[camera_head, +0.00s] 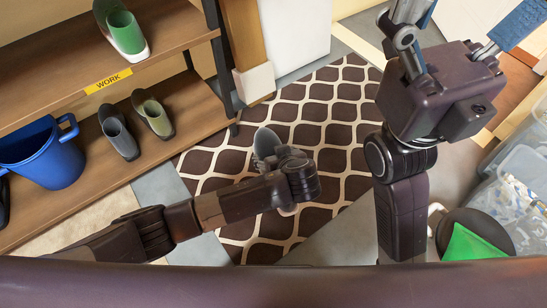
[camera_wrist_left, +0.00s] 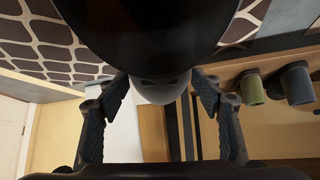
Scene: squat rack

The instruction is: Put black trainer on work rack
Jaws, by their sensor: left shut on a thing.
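My left gripper (camera_head: 272,165) is over the patterned rug, shut on a dark grey shoe-like thing (camera_head: 266,141), which I take for the black trainer. Most of it is hidden behind the gripper in the head view. In the left wrist view the trainer (camera_wrist_left: 150,35) is a large dark shape between the two fingers (camera_wrist_left: 160,100). The work rack (camera_head: 178,28) is a wooden shelf unit at the left, with a yellow WORK label on its upper shelf edge. My right gripper (camera_head: 462,35) is raised at the upper right, its fingers spread apart; their tips are partly cut off.
The rack's upper shelf holds a green and white boot (camera_head: 124,32). The lower shelf holds a grey boot (camera_head: 118,133), an olive boot (camera_head: 154,115) and a blue bucket (camera_head: 45,155). Clear plastic bins (camera_head: 515,195) and a dark round container (camera_head: 470,235) stand at the right.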

